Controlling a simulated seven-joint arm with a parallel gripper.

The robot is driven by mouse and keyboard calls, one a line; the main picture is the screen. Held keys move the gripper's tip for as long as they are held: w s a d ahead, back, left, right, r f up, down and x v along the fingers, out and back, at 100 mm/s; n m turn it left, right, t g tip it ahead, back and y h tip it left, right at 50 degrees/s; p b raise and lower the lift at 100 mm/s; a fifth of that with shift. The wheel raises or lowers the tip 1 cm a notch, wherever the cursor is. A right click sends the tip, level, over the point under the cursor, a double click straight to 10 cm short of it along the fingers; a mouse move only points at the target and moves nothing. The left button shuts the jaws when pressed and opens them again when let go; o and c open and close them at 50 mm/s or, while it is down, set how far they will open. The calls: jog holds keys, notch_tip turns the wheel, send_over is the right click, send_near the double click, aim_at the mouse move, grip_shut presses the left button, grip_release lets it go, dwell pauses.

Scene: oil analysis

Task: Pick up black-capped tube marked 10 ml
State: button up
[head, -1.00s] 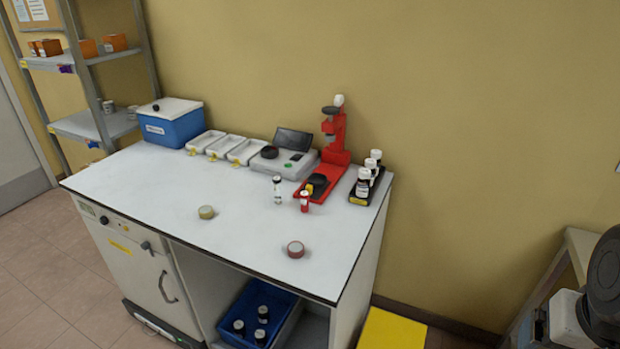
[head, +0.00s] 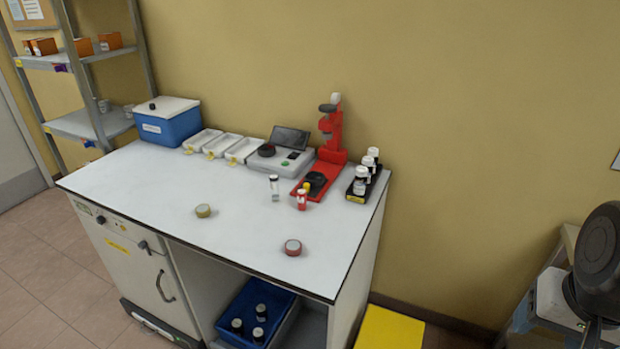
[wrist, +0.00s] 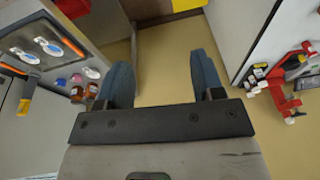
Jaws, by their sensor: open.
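On the bench (head: 150,180) are a red press (head: 332,135), a grey instrument, white trays, a blue box (head: 170,122) and a black rack of white-capped bottles. Two round containers (head: 292,247) lie near the front. Another worktop with tools shows left in the wrist view.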

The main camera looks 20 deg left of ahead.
jog(key=w+a+r+m+g+y, duration=0.1)
jog(key=w+a+m+y, duration=0.3)
jog(key=w+a, duration=0.95)
jog(key=m+g+y, duration=0.2)
jog(key=m+y, duration=0.5)
jog(key=m, duration=0.2)
send_near(277, 178)
jog(key=s+d+r, duration=0.2)
jog(key=d, duration=0.3)
jog(key=s+d+r, duration=0.3)
jog(key=d, duration=0.3)
jog(key=w+a+f+m, duration=0.1)
jog(key=a+f, duration=0.1)
jog(key=a, duration=0.2)
jog(key=w+a+f+m+y, duration=0.1)
jog(key=w+a+f, duration=0.1)
jog(key=a, duration=0.3)
jog(key=w+a+f+m+y, duration=0.1)
jog(key=a+f+m, duration=0.1)
jog(key=a+f, duration=0.2)
jog(key=shift+w+a+f, duration=0.1)
jog(key=shift+w+a, duration=0.2)
jog(key=shift+a, duration=0.4)
jog(key=shift+w+a+f, duration=0.1)
jog(key=shift+a+f, duration=0.15)
jog(key=shift+a, duration=0.15)
jog(key=shift+x, duration=1.25)
